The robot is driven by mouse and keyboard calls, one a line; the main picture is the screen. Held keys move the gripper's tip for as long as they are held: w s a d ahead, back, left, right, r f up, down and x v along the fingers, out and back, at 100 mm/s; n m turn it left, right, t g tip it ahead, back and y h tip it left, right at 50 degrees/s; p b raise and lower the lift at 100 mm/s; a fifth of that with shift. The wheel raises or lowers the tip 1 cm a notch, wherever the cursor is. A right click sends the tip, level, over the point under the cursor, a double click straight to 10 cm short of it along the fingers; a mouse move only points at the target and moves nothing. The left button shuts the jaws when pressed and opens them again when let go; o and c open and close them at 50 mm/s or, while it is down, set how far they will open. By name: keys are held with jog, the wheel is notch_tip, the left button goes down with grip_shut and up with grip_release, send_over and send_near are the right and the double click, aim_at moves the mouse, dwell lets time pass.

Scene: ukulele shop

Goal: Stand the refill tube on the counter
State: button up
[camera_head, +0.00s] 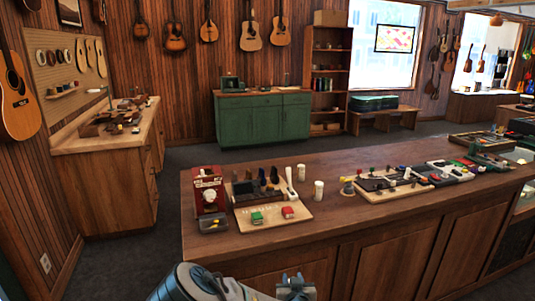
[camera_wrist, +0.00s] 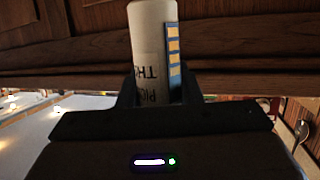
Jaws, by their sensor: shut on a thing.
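The refill tube (camera_wrist: 150,45) is a white cylinder with dark lettering and a blue strip with orange blocks down one side. In the wrist view it stands up between the two dark fingers of my gripper (camera_wrist: 157,88), which is shut on it. Its lower part is hidden behind the gripper body. In the head view my gripper (camera_head: 296,287) is at the bottom edge, in front of the counter's front panels; I cannot make out the tube there. The wooden counter (camera_head: 330,226) has a bare strip of top along its near edge.
Two white cylinders (camera_head: 318,190) stand on the counter beside a wooden board (camera_head: 262,226) with small tools. A red device (camera_head: 208,192) stands at the left end. Another board with parts (camera_head: 375,195) lies to the right. The counter top between the boards is partly clear.

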jog(key=s+d, duration=0.2)
jog(key=d, duration=0.5)
jog(key=shift+s+d+r+m+h, duration=0.15)
jog(key=shift+s+d+m+h, duration=0.1)
jog(key=shift+d+m+h, duration=0.1)
